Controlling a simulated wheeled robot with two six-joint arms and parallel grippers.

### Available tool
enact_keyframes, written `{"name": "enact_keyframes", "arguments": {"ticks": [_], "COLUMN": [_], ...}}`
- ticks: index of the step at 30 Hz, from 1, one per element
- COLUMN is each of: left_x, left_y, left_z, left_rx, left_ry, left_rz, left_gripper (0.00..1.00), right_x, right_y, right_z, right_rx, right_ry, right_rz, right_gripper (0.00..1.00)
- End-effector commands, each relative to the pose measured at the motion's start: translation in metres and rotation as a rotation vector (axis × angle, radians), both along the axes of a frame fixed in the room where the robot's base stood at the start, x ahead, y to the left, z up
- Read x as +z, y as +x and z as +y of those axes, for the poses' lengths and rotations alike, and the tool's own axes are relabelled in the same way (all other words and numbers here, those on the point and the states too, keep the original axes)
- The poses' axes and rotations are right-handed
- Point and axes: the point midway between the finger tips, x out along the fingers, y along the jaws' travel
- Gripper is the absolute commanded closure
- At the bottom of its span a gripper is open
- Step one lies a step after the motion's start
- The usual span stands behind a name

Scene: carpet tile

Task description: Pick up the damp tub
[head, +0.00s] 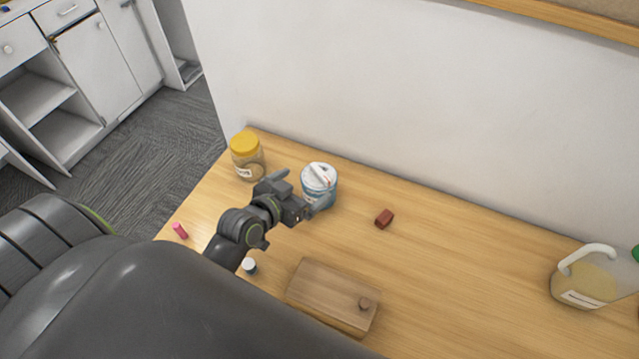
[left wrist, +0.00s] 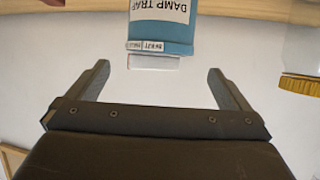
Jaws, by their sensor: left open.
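The damp tub (head: 320,180) is a blue and white tub with a white lid, standing upright on the wooden table near the wall. In the left wrist view the tub (left wrist: 162,32) shows a label reading "DAMP TRAP" and lies ahead of the gap between the fingers. My left gripper (head: 298,191) is open, close beside the tub on its near left side. In the left wrist view the gripper (left wrist: 157,80) has its two fingers spread, with nothing gripped between them. The near finger hides a little of the tub's lower part in the head view. My right gripper is not seen.
A yellow-lidded jar (head: 246,158) stands left of the tub. A dark red block (head: 384,219) lies to its right. A wooden box (head: 330,293), a small white-topped item (head: 249,266) and a pink item (head: 180,231) are nearer. A jug (head: 585,280) stands far right.

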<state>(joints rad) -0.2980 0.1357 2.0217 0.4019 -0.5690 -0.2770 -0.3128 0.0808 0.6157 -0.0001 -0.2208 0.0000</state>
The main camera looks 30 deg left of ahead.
Motion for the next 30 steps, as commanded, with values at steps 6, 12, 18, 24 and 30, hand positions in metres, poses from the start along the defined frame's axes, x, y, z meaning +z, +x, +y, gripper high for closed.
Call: {"name": "enact_keyframes", "arguments": {"ticks": [6, 12, 18, 24, 30], "left_x": [-0.011, -0.015, -0.024, -0.036, -0.04], "left_y": [0.027, 0.035, 0.05, 0.07, 0.077], "left_z": [-0.004, -0.005, -0.008, -0.01, -0.011], "left_rx": [0.0, 0.0, -0.001, 0.001, 0.001], "left_ry": [0.0, 0.0, -0.001, 0.001, 0.002], "left_rz": [0.001, 0.0, 0.002, 0.001, 0.001], "left_gripper": [0.0, 0.0, 0.0, 0.0, 0.0], "right_x": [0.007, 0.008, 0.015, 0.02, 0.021], "right_y": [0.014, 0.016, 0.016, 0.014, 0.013], "right_z": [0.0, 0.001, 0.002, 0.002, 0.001], "right_rx": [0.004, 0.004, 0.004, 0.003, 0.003], "right_ry": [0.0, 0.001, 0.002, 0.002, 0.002], "right_rz": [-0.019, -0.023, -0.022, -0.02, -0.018], "right_gripper": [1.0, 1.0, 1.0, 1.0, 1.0]}}
